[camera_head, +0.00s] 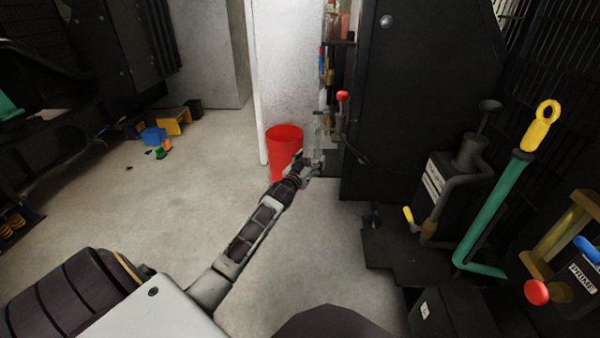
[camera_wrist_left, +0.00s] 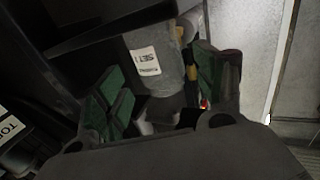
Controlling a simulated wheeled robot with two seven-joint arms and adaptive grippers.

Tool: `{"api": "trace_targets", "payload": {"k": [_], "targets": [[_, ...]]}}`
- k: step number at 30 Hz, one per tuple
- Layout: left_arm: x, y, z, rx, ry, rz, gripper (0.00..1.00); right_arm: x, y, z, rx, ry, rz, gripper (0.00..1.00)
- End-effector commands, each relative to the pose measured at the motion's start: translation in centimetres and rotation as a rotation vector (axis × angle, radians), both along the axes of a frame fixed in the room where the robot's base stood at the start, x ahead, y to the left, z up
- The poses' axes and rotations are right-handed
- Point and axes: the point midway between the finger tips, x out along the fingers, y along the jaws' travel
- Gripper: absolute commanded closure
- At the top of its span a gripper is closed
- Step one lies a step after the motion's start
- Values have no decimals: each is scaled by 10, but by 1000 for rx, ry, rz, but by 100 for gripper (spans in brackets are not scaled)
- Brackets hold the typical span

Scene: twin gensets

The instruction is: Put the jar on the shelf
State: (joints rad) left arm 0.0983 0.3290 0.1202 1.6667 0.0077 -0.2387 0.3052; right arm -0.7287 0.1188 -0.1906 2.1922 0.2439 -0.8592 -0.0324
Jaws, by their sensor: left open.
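A pale, see-through jar-like object (camera_head: 318,128) stands at the end of my left arm in the head view. My left gripper (camera_head: 312,158) is just below and beside it. In the left wrist view my gripper (camera_wrist_left: 163,90) is open, with green pads on both fingers. A grey cylinder with a white label (camera_wrist_left: 150,62) lies beyond and between the fingertips; I cannot tell whether they touch it. A narrow dark shelf (camera_head: 341,43) holding jars stands behind, beside the black cabinet. My right gripper is not in view.
A red bin (camera_head: 284,140) stands on the floor left of my gripper. A black cabinet (camera_head: 400,100) rises close on its right. A red-knobbed lever (camera_head: 342,97) stands near the gripper. Floor on the left is mostly clear.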

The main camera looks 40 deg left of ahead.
Motion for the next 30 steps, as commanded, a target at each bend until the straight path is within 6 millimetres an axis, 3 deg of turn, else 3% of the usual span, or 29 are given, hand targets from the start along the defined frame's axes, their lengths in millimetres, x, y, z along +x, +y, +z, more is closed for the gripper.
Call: {"api": "trace_targets", "payload": {"k": [30], "targets": [[-81,-13,0,0,1,0,30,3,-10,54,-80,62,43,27]]}}
